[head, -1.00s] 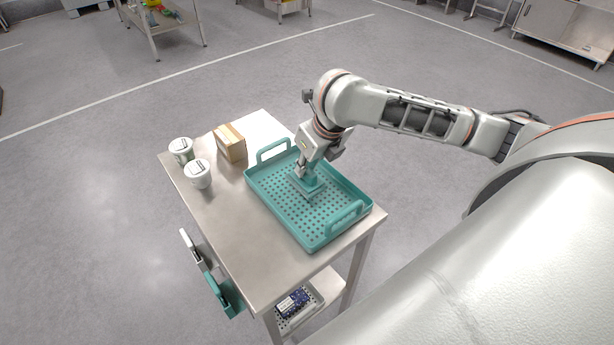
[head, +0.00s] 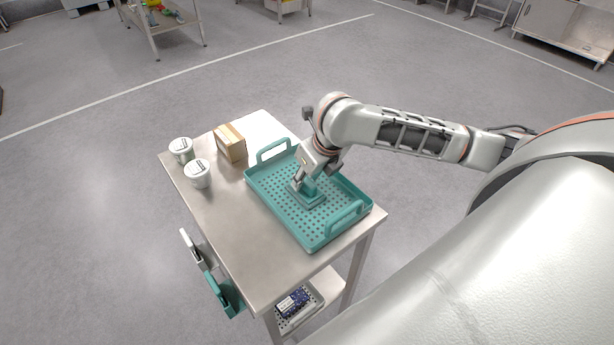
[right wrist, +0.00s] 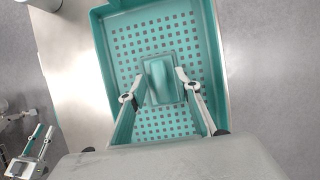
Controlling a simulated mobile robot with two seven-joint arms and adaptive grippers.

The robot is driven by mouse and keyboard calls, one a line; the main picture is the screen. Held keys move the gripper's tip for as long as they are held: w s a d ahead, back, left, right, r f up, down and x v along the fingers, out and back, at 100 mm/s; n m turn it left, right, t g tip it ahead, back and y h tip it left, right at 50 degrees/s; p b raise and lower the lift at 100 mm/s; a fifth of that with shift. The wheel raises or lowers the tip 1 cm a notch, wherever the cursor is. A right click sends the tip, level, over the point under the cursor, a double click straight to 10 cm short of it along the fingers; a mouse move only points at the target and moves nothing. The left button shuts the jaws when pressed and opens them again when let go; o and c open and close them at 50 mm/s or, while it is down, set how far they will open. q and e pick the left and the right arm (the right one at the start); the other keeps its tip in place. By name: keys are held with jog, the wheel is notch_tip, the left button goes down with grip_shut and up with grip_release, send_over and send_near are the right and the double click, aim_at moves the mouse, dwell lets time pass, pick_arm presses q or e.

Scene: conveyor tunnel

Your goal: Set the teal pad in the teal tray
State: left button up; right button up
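The teal pad (head: 311,200) is a flat plate with a raised block-shaped grip on top. It lies inside the teal tray (head: 274,204), near the middle of its perforated floor. In the right wrist view the pad (right wrist: 161,80) looks flat, with its grip upright. My right gripper (head: 307,184) is low over the pad. Its fingers (right wrist: 160,77) stand on either side of the grip, with small gaps showing, so it looks open. The teal tray (right wrist: 113,62) has walls all round and two raised handles.
The tray sits on a steel table (head: 222,222). Two white tubs (head: 199,174) (head: 181,150) and a cardboard box (head: 230,143) stand left of it. A lower shelf holds a blue patterned item (head: 293,303).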

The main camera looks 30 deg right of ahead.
pick_arm(q)
jog(key=shift+w+d+r, duration=0.15)
jog(key=shift+w, duration=0.05)
pick_arm(e)
jog(key=v, duration=1.2)
pick_arm(q)
jog(key=shift+s, duration=0.15)
pick_arm(e)
jog(key=shift+r, duration=0.1)
